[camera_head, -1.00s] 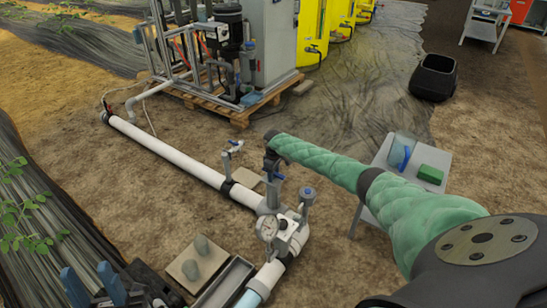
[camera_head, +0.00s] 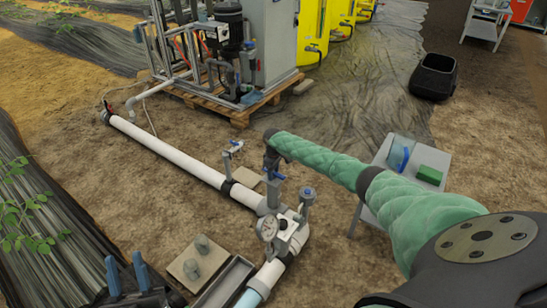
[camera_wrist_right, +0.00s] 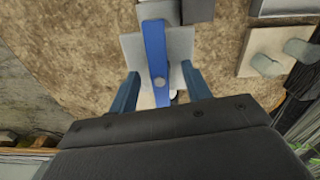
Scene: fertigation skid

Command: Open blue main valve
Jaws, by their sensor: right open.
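The blue main valve's lever (camera_wrist_right: 154,48) is a long flat blue bar in the right wrist view. It lies between the two blue fingers of my right gripper (camera_wrist_right: 160,72), which is open, with a gap visible on both sides. In the head view my right gripper (camera_head: 273,172) points down over the grey fittings of the white pipe and mostly hides this lever. My left gripper (camera_head: 126,262) is at the lower left of the head view, its two blue fingers apart and nothing seen between them.
A pad with two grey cups (camera_head: 198,264) lies beside an open grey trough (camera_head: 228,285). A side table (camera_head: 374,186) stands right of my right arm.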

